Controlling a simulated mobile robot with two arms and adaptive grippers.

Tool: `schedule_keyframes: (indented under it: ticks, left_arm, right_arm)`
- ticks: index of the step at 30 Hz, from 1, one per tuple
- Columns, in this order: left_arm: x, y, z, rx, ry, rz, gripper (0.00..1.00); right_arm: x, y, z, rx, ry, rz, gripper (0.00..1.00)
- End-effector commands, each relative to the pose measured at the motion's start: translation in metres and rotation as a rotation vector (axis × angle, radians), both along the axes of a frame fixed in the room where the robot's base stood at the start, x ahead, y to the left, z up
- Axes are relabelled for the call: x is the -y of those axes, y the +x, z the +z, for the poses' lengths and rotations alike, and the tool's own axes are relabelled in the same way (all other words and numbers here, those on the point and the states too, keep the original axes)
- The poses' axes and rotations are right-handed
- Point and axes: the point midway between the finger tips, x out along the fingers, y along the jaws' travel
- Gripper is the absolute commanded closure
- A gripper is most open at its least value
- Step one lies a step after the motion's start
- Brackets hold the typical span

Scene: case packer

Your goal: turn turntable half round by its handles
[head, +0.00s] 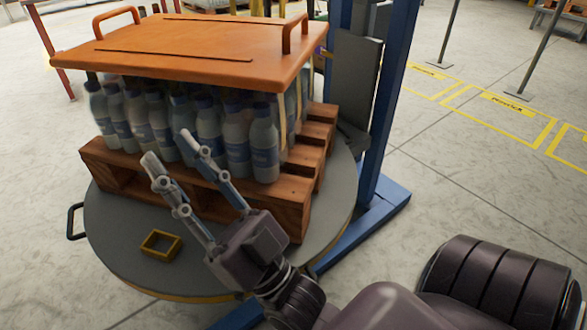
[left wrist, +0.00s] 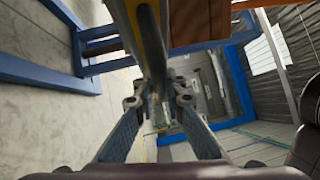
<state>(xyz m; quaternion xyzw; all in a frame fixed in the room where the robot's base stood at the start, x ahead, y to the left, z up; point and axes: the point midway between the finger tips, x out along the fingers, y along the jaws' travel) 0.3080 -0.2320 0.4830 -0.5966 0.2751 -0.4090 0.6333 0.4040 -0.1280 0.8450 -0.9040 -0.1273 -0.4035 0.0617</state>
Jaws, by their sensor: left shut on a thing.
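The round grey turntable (head: 115,245) carries a wooden pallet (head: 265,205) loaded with several bottles (head: 265,140). One black handle (head: 75,221) sticks out at its left rim in the head view, with no gripper on it. My right gripper (head: 168,148) is open and empty, its fingers apart in front of the bottles and pallet. My left gripper (left wrist: 158,100) shows only in the left wrist view. It is shut on a dark bar (left wrist: 153,55), which looks like a turntable handle. Where it grips along the turntable is hidden in the head view.
An orange lid (head: 190,50) with two handles covers the bottles. A small yellow frame (head: 160,245) lies on the turntable's front. A blue post (head: 388,100) with a blue foot stands close at the right. Open floor with yellow markings (head: 500,110) lies beyond it.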

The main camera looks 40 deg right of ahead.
Motion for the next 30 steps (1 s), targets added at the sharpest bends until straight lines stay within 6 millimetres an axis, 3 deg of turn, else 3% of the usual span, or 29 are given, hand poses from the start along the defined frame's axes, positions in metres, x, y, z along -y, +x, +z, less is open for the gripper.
schedule_keyframes:
  ticks: [2, 3, 7, 19, 30]
  left_arm:
    - [0.000, 0.000, -0.001, -0.003, 0.001, 0.000, 1.00]
    - [-0.001, 0.000, -0.001, -0.003, 0.001, 0.000, 0.86]
    - [-0.001, 0.000, -0.001, -0.002, 0.001, 0.001, 0.72]
    - [-0.008, -0.004, -0.003, -0.002, 0.003, 0.002, 0.71]
    - [-0.069, -0.042, -0.013, -0.004, 0.003, 0.000, 0.71]
  right_arm:
    - [0.000, 0.000, 0.000, 0.000, 0.001, 0.001, 0.72]
    - [0.000, 0.000, 0.000, 0.000, 0.001, 0.001, 0.72]
    - [0.000, 0.000, 0.000, 0.000, 0.001, 0.001, 0.72]
    - [0.000, 0.000, 0.000, 0.001, 0.000, 0.000, 0.72]
    - [0.000, 0.000, 0.000, 0.000, -0.001, -0.001, 0.72]
